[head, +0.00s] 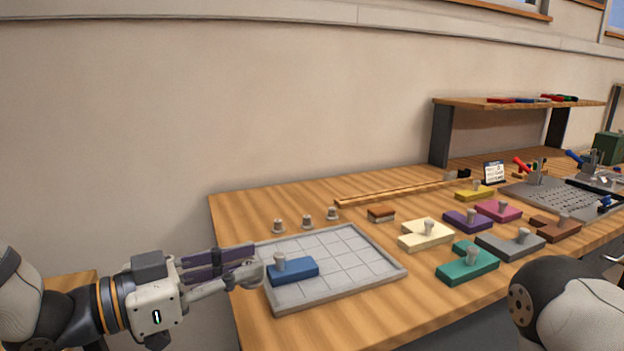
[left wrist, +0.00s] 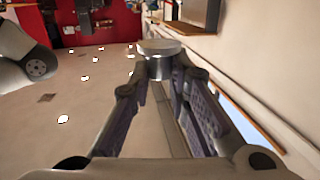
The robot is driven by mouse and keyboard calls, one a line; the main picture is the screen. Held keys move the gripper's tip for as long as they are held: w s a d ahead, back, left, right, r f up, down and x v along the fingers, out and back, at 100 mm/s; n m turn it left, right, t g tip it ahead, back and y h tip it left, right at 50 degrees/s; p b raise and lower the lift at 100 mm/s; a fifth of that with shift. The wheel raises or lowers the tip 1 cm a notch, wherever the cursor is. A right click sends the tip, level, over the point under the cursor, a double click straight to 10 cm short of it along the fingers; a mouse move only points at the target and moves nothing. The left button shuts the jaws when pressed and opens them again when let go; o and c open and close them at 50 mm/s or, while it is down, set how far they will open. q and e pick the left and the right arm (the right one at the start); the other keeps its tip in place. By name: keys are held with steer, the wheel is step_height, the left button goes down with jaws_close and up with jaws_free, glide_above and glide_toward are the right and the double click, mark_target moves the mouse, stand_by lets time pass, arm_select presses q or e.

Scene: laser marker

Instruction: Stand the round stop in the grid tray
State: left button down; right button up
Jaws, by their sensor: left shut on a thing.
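The grid tray (head: 345,262) is a shallow grey tray with a light grid, at the front left of the wooden table. A blue block (head: 293,272) with a grey peg sits in its left part. My left gripper (head: 256,270) points right at the tray's left edge. In the left wrist view its fingertips (left wrist: 163,72) are shut on a round metal piece with a flat pale top, the round stop (left wrist: 161,52). In the head view the stop is small and hard to tell from the fingertips. My right gripper is out of view.
Several small grey knobbed pieces (head: 307,221) stand behind the tray. Coloured blocks with pegs, such as cream (head: 426,236) and teal (head: 468,265), lie to the right. A wooden strip (head: 400,191) lies near the wall. Most of the tray's right side is bare.

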arm_select(q)
steer(key=s+a+f, duration=0.7)
steer(key=a+f, duration=0.1)
steer(key=f, duration=0.4)
steer(key=d+r+m+g+h, duration=0.1)
steer(key=d+r+m+g, duration=0.1)
steer(key=d+g, duration=0.1)
steer(key=d+r+m+g+h, duration=0.1)
steer(key=d+r+m+g, duration=0.1)
steer(key=d+m+g, duration=0.1)
steer(key=d+r+m+g+h, duration=0.1)
steer(key=d+r+m+g, duration=0.1)
steer(key=d+g, duration=0.2)
steer(key=shift+w+d+m+g, duration=0.15)
steer(key=shift+d+m+g, duration=0.2)
steer(key=shift+d, duration=0.3)
steer(key=s+a+r+n+t, duration=0.2)
steer(key=a+r+n+t, duration=0.2)
steer(key=t, duration=0.1)
steer(key=w+d+n+t+y, duration=0.35)
steer(key=w+d+t, duration=0.3)
steer(key=d, duration=0.35)
steer(key=s+a+f, duration=0.2)
steer(key=a+f, duration=0.3)
steer(key=a, duration=0.3)
steer(key=s+a+f, duration=0.2)
steer(key=a+f, duration=0.3)
steer(key=a, duration=0.4)
steer(key=shift+s+a+g, duration=0.3)
